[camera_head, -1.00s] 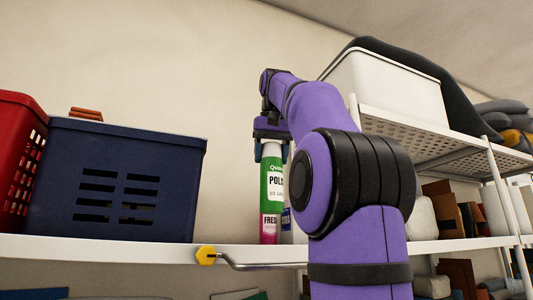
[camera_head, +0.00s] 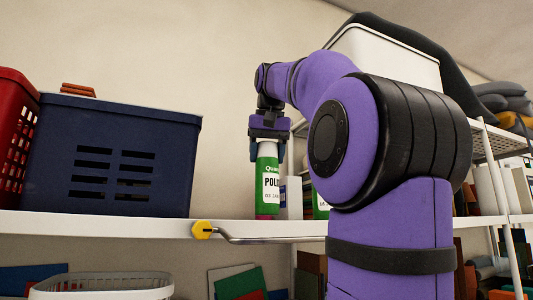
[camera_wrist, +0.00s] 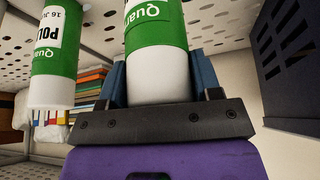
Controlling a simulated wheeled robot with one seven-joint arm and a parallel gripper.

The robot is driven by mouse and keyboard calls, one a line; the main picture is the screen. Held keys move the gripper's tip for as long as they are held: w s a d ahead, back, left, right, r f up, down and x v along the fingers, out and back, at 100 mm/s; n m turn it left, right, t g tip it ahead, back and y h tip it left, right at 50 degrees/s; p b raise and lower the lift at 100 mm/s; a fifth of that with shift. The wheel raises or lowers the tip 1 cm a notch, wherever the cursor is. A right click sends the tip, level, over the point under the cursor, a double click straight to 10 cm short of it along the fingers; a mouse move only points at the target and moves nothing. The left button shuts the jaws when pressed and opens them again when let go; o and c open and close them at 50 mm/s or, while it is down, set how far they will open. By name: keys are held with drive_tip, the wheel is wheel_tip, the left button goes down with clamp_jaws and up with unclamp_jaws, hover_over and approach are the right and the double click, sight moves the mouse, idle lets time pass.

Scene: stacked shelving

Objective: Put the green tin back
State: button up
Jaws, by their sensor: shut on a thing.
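The green tin (camera_head: 269,184) with a white label and white top is upright at the shelf's front edge in the head view, its pink lower part mostly hidden by that edge. I cannot tell whether its base touches the board. My gripper (camera_head: 267,151) comes from above and is shut on its white top. In the wrist view my gripper (camera_wrist: 160,88) has its blue fingers on both sides of the green tin (camera_wrist: 156,48). A second, similar green tin (camera_wrist: 56,45) stands apart to the left; in the head view it (camera_head: 320,206) is partly hidden by my arm.
A navy crate (camera_head: 110,190) stands left on the white shelf (camera_head: 110,224), with a red basket (camera_head: 14,150) beyond it. A white box (camera_head: 292,198) is just right of the tin. A yellow-ended metal rod (camera_head: 202,230) juts along the shelf front. Wall space above is clear.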

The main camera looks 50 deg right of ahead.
drive_tip(key=shift+f, duration=0.6)
idle(0.3)
drive_tip(key=o, duration=1.5)
